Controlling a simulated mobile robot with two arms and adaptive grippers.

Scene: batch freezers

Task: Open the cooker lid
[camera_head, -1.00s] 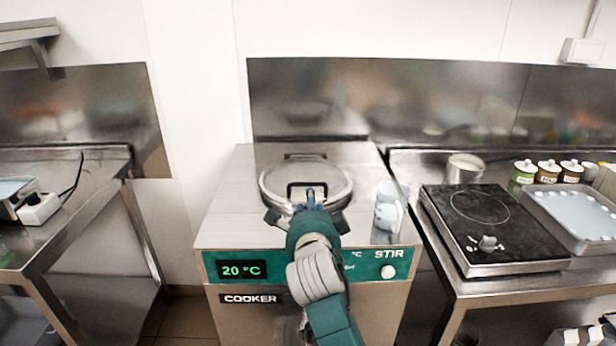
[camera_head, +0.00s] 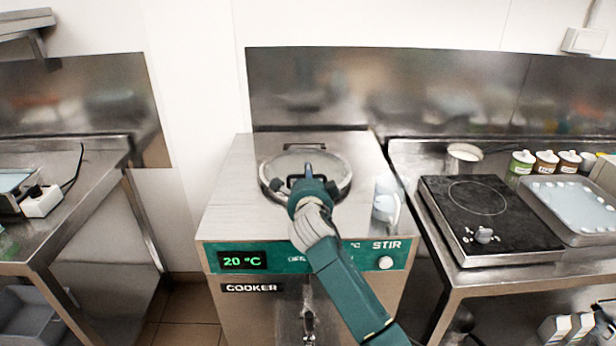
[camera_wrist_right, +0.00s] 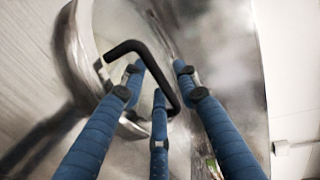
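The cooker (camera_head: 225,205) is a steel unit with a teal front panel reading 20 °C. Its round glass lid (camera_head: 335,163) with a metal rim lies closed on the top. The black lid handle (camera_head: 292,181) is partly hidden behind my right gripper (camera_head: 308,172), which is over the lid. In the right wrist view, the blue fingers of the gripper (camera_wrist_right: 158,85) are spread apart around the black handle (camera_wrist_right: 140,52). The handle lies among the fingers, and I cannot tell if any finger touches it. My left gripper is not in view.
A clear container (camera_head: 386,203) stands on the cooker top right of the lid. A black hot plate (camera_head: 483,215), a metal pot (camera_head: 463,158), jars (camera_head: 546,162) and a tray (camera_head: 578,207) are on the right table. The left table (camera_head: 80,205) has a white power box (camera_head: 41,202).

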